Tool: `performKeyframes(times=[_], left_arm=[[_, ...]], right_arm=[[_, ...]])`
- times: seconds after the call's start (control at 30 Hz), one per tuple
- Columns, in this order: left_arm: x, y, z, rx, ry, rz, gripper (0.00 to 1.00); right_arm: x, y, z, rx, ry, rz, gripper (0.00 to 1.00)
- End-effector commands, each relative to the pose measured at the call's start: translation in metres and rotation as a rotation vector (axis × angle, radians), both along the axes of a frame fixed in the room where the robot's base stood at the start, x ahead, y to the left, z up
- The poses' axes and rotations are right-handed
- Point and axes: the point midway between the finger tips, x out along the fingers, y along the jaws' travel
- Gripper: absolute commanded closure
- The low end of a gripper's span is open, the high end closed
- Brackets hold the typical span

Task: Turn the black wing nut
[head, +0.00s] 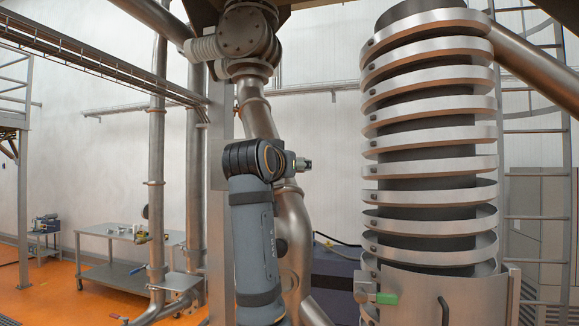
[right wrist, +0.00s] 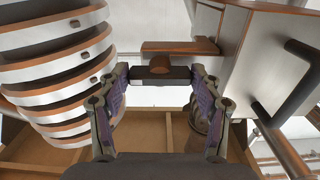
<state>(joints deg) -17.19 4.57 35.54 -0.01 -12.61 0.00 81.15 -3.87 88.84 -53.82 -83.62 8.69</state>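A black wing nut (right wrist: 160,73) shows in the right wrist view as a dark bar with a reddish-brown top edge. My right gripper (right wrist: 159,75) is open, with one fingertip at each end of the bar. I cannot tell whether the fingertips touch it. A brown-edged bracket (right wrist: 180,47) is just beyond the bar. I cannot make out the wing nut or the right gripper in the head view. My left gripper is not in view.
A metal spiral (head: 428,137) stands at the right in the head view and at the left in the wrist view (right wrist: 65,90). A green-handled clamp (head: 383,298) is at its foot. A dark bar handle (right wrist: 290,95) is right of my right gripper. A workbench (head: 112,262) stands farther left.

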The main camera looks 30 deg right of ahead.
Motion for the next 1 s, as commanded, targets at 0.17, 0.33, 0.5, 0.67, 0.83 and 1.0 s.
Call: performKeyframes(times=[0.17, 0.33, 0.5, 0.67, 0.83, 1.0], left_arm=[[0.000, 0.000, 0.000, 0.000, 0.000, 0.000, 1.00], [0.000, 0.000, 0.000, 0.000, 0.000, 0.000, 1.00], [-0.001, 0.002, 0.000, 0.002, 0.001, 0.000, 1.00], [-0.001, 0.001, 0.000, 0.001, 0.001, 0.000, 1.00], [0.000, 0.001, 0.000, 0.001, 0.000, 0.000, 1.00], [0.000, 0.000, 0.000, 0.000, 0.000, 0.000, 1.00]], right_arm=[[0.000, 0.000, 0.000, -0.001, 0.001, 0.000, 0.13], [0.000, 0.000, 0.000, -0.002, 0.001, 0.000, 0.13], [-0.003, 0.004, 0.000, -0.001, 0.000, 0.002, 0.13], [-0.020, 0.026, 0.000, 0.001, -0.001, 0.006, 0.13], [-0.039, 0.049, 0.000, -0.001, -0.001, 0.005, 0.13], [-0.048, 0.058, 0.000, -0.001, 0.001, 0.001, 0.13]])
